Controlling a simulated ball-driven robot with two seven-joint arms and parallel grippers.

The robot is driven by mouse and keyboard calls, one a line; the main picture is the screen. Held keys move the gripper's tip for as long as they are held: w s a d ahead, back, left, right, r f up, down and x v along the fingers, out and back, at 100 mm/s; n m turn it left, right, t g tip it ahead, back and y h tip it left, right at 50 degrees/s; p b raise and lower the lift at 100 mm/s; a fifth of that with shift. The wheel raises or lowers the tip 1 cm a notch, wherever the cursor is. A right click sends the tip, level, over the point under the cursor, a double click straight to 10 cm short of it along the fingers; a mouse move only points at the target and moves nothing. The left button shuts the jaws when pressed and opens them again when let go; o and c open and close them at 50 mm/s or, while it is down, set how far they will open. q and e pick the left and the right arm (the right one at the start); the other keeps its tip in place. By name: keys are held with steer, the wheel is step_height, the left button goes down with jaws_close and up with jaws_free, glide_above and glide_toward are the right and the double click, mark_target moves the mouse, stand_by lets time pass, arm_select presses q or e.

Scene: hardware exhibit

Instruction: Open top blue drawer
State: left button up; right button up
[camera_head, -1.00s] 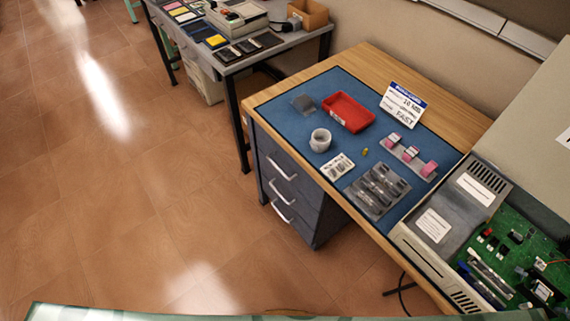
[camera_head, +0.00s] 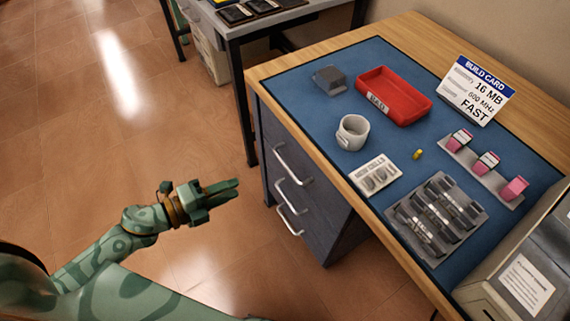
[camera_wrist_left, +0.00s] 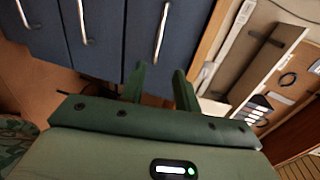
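The blue-grey drawer unit (camera_head: 325,228) stands under the workbench, its drawers flush and shut. The top drawer's silver handle (camera_head: 292,163) is just below the wooden tabletop edge; this handle also shows in the left wrist view (camera_wrist_left: 161,32), upright in the picture. My left gripper (camera_head: 236,188) is in front of the drawers, left of the handles and apart from them. In the left wrist view its two fingers (camera_wrist_left: 160,82) are spread with an empty gap, pointing at the drawer fronts. My right gripper is not in view.
The tabletop edge (camera_head: 310,150) overhangs above the drawers. Open tiled floor (camera_head: 70,130) lies left of the unit.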

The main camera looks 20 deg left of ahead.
arm_select(q)
steer(key=b+x, duration=0.2)
steer(key=x, duration=1.3)
steer(key=shift+w, duration=0.25)
steer(key=shift+f, duration=0.1)
steer(key=shift+c, duration=0.3)
jaws_close()
